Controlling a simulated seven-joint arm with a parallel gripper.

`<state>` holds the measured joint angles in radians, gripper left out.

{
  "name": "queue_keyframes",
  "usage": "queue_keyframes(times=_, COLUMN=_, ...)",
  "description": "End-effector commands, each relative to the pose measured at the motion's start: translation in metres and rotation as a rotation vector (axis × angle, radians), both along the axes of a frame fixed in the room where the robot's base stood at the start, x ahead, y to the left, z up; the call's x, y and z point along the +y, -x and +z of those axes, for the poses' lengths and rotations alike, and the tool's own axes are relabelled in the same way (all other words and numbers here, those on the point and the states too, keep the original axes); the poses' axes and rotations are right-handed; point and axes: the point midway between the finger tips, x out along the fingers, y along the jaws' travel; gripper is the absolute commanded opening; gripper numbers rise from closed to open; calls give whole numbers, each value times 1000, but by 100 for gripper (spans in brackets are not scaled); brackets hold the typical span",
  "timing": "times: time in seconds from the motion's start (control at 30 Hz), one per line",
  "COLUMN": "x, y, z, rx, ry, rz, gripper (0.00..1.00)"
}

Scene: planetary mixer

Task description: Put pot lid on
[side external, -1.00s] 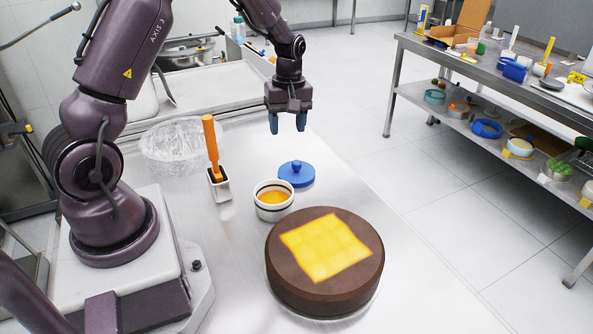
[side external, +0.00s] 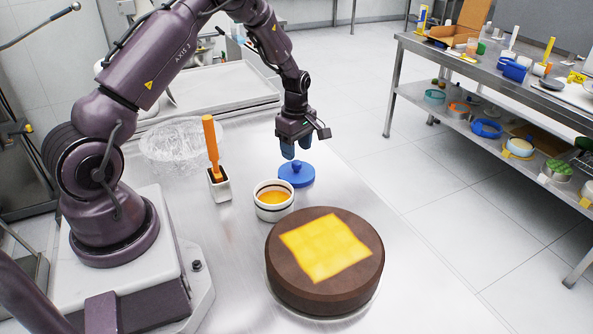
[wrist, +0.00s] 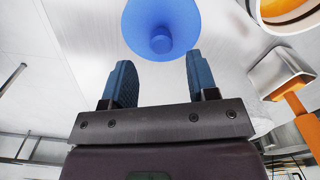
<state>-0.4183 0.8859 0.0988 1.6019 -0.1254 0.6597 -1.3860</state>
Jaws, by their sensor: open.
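The blue pot lid (side external: 296,176) with a round knob lies flat on the steel table. It also shows in the wrist view (wrist: 165,20), just beyond my fingertips. The small white pot (side external: 273,205) with dark bands stands in front and left of the lid, uncovered, with orange-yellow contents. It shows in part at the top right of the wrist view (wrist: 257,12). My gripper (side external: 297,150) is open and empty, with blue fingers pointing down just above and behind the lid knob. In the wrist view my gripper (wrist: 155,75) has its fingers apart, and the knob sits between their lines.
A chocolate cake (side external: 325,285) with a yellow square top stands in front of the pot. The table right of the lid is free.

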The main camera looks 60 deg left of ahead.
Motion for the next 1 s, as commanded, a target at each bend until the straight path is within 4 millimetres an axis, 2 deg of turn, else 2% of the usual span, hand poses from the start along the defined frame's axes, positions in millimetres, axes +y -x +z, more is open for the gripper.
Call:
queue_keyframes(times=0.3, x=-3, y=1, z=-43, rx=2, ry=1, rz=-1, gripper=53)
queue_keyframes(times=0.4, x=-3, y=1, z=-50, rx=1, ry=0, rz=-1, gripper=53)
queue_keyframes(times=0.63, x=-3, y=1, z=-51, rx=-1, ry=0, rz=-1, gripper=53)
queue_keyframes(times=0.67, x=-3, y=1, z=-51, rx=-1, ry=0, rz=-1, gripper=49)
queue_keyframes(times=0.87, x=-3, y=1, z=-51, rx=0, ry=0, rz=-2, gripper=3)
queue_keyframes(times=1.0, x=-3, y=1, z=-51, rx=0, ry=0, rz=-2, gripper=0)
